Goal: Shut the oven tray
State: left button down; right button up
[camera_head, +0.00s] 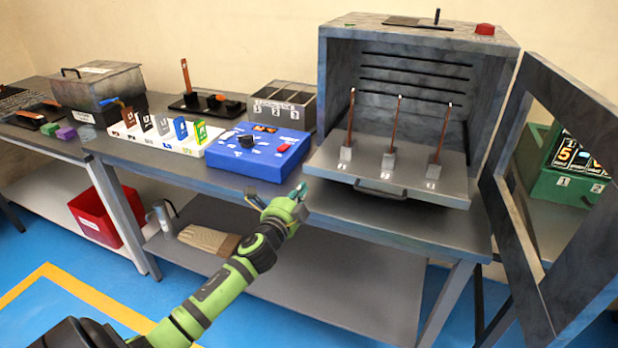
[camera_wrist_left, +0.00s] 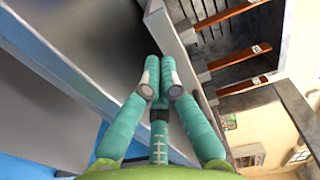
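The oven (camera_head: 420,85) stands open on the bench. Its grey tray (camera_head: 390,172) is slid out at the front, with a dark handle (camera_head: 380,190) on its front edge. Three upright brown bars (camera_head: 397,120) stand in numbered blocks on the tray; bars also show at the right of the left wrist view (camera_wrist_left: 240,85). My left gripper (camera_head: 282,200) is left of the tray's front left corner, apart from the handle. In the wrist view its teal fingers (camera_wrist_left: 160,80) converge, with nothing seen between them; their opening is unclear. My right gripper is not in view.
The oven door (camera_head: 545,285) hangs wide open at the right. A blue control box (camera_head: 258,150) sits close left of the tray, beside a white rack (camera_head: 165,138) of coloured pieces. A lower shelf (camera_head: 290,270) runs under the bench.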

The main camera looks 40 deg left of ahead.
aim_at(313, 173)
pick_arm(q)
jog(key=x, duration=0.5)
jog(key=shift+w, duration=0.35)
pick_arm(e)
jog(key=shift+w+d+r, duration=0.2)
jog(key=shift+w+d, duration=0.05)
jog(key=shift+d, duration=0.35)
pick_arm(q)
jog(key=shift+w+a, duration=0.1)
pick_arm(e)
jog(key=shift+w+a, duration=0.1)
